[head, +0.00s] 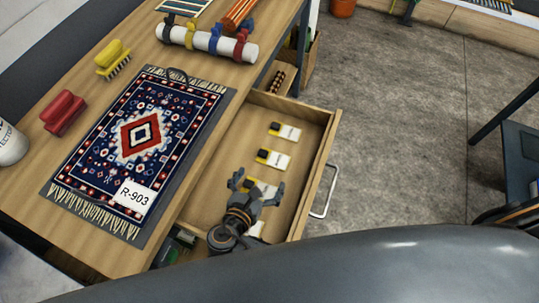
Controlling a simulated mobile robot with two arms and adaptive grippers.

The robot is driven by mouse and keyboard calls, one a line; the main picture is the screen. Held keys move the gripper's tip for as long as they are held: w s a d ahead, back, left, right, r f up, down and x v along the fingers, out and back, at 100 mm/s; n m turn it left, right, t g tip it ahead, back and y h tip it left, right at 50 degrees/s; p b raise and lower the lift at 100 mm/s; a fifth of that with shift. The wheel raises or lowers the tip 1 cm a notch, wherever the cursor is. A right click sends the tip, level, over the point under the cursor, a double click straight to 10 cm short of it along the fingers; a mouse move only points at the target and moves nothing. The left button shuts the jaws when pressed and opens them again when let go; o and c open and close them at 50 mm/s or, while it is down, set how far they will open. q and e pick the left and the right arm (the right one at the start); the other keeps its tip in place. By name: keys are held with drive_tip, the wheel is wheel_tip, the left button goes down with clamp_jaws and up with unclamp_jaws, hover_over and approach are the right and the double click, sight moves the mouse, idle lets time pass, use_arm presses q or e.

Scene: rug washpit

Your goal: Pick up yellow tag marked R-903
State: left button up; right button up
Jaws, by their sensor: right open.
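Several small white tags with yellow and black ends lie in a row in the open wooden drawer (318,150). The far tag (285,131) and the second tag (274,158) are clear. A third tag (264,187) is partly hidden behind my right gripper (258,184), and a white piece by my wrist is mostly covered. Their print is too small to read. My right gripper is open over the third tag; I cannot tell whether it touches. A white card marked R-903 (134,196) lies on the patterned rug (150,120). My left gripper is not in view.
The wooden bench (225,125) holds a yellow brush (112,58), a red brush (63,113) and a white roll with coloured straps (207,42). The drawer front with its metal handle (325,190) stands to the right.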

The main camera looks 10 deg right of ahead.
sight(276, 154)
drive_tip(key=x, duration=0.8)
drive_tip(key=shift+w+f+p, duration=0.1)
drive_tip(key=shift+w+p, duration=0.2)
drive_tip(key=c, duration=1.3)
drive_tip(key=shift+s+f, duration=0.1)
drive_tip(key=c, duration=0.6)
